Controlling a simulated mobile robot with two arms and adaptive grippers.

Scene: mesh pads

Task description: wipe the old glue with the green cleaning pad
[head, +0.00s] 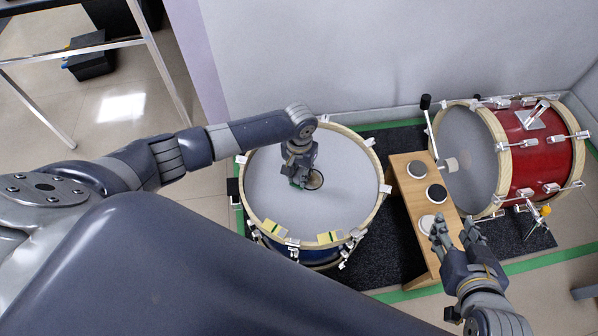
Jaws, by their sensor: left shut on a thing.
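My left gripper (300,178) points down at the middle of the pale drum head (270,205) of the blue drum. It is shut on the green cleaning pad (297,185), of which only a small green edge shows. The pad is at or just above the drum head; I cannot tell if it touches. A brownish round patch with a dark rim (315,181), which looks like the old glue, lies right beside the pad, partly hidden by the gripper. My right gripper (456,230) is open and empty, over the front end of the wooden bench.
The wooden bench (409,204) bears a black disc (416,169), another dark disc (436,193) and a pale disc (427,224). A red bass drum (540,152) with a beater stands at right. Yellow-green pieces (329,237) sit on the blue drum's near rim. A wall is behind.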

